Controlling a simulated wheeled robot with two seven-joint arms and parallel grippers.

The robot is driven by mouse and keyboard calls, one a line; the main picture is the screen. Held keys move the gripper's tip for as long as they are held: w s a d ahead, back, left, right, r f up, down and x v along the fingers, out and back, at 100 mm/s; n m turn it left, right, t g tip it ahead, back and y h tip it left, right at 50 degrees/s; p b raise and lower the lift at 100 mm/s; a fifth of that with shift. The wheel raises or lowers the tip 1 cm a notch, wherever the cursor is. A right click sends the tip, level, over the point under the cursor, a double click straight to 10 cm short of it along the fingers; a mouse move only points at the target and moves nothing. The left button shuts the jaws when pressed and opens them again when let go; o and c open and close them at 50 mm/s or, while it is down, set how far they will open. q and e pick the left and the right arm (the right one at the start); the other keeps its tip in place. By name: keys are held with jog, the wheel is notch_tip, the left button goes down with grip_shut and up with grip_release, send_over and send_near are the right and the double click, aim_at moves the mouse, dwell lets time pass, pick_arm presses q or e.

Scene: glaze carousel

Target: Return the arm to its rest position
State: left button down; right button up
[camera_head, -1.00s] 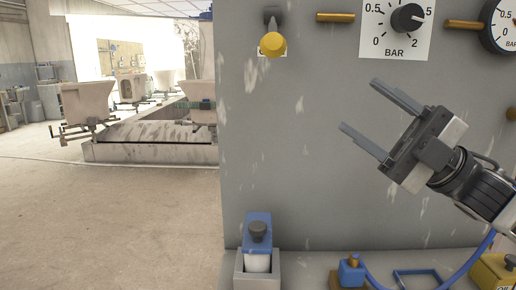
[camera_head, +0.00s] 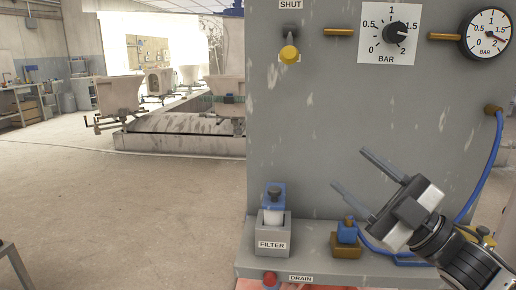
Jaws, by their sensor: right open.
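My right gripper (camera_head: 351,172) comes in from the lower right. Its two fingers are apart with nothing between them, and it is in front of the grey panel (camera_head: 330,125). The fingers point up and to the left, below the pressure knob (camera_head: 395,33) and apart from it. My left gripper is not in view.
A yellow-handled valve (camera_head: 289,54) and a pressure gauge (camera_head: 486,34) are on the panel. A filter (camera_head: 273,215), a blue-topped brass fitting (camera_head: 347,238) and a red drain button (camera_head: 270,279) sit low. A blue hose (camera_head: 490,160) runs down the right. Open floor (camera_head: 130,215) lies left.

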notch_tip(320, 180, down, 16)
jog(key=s+a+m+t+h+p, duration=0.2)
jog(key=s+m+h+p, duration=0.15)
jog(key=m+h, duration=0.75)
pick_arm(q)
jog(key=p, duration=0.1)
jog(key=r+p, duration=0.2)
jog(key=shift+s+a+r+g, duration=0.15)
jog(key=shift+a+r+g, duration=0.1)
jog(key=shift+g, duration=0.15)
pick_arm(e)
jog(key=s+f+m+g+h, duration=0.4)
jog(key=s+f+m+g, duration=0.2)
jog(key=s+f, duration=0.7)
notch_tip(320, 180, down, 2)
jog(key=shift+s+f+m, duration=0.25)
jog(key=shift+s+m, duration=0.15)
jog(key=shift+m, duration=0.5)
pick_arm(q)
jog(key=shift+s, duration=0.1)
pick_arm(e)
jog(key=shift+c, duration=0.2)
